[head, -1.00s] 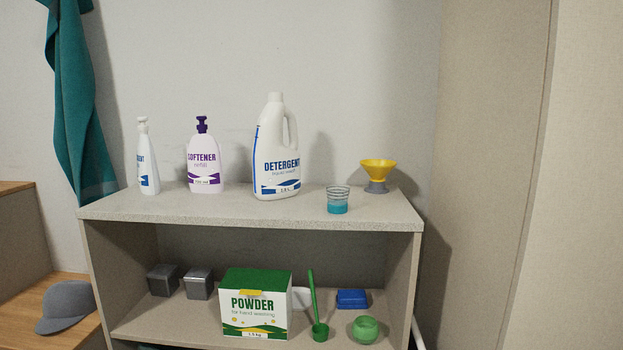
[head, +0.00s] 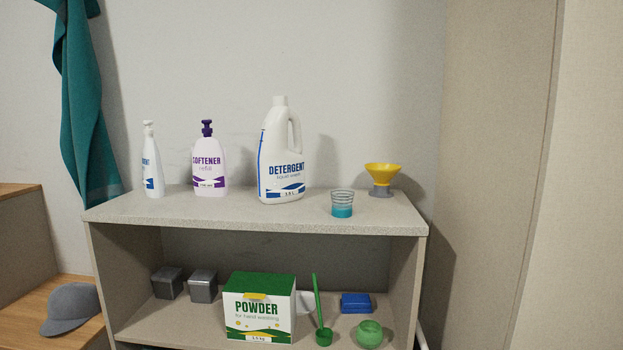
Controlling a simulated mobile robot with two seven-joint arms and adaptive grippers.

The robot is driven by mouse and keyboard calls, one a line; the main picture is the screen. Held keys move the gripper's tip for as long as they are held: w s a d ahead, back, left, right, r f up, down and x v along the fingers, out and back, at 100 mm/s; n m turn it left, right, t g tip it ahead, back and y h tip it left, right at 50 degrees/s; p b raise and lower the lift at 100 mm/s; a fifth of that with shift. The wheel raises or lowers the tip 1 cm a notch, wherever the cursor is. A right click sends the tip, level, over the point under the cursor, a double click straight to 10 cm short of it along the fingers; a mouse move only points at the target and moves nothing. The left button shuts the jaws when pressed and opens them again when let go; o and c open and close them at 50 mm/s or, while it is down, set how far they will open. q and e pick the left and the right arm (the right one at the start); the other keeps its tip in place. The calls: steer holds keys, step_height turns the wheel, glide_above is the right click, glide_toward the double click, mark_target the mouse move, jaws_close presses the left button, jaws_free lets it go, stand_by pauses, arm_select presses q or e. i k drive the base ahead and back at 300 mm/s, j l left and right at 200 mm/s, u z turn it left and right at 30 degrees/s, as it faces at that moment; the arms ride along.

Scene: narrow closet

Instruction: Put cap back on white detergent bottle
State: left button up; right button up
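No separate thing is clearly a detergent cap. Neither of my grippers is in view.
A softener bottle (head: 209,160) and a slim white bottle (head: 152,160) stand left on the top (head: 240,220). A yellow funnel (head: 383,174) stands at the right. Below are a powder box (head: 259,308), grey boxes (head: 203,286), a green scoop (head: 323,336) and a blue item (head: 355,303).

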mark_target(282, 171)
steer(key=i+j, duration=0.15)
steer(key=j, duration=0.2)
steer(key=i+j, duration=0.15)
steer(key=j, duration=0.15)
steer(key=i+j+z, duration=0.1)
steer(key=j, duration=0.25)
steer(key=i+j, duration=0.2)
steer(key=j, duration=0.15)
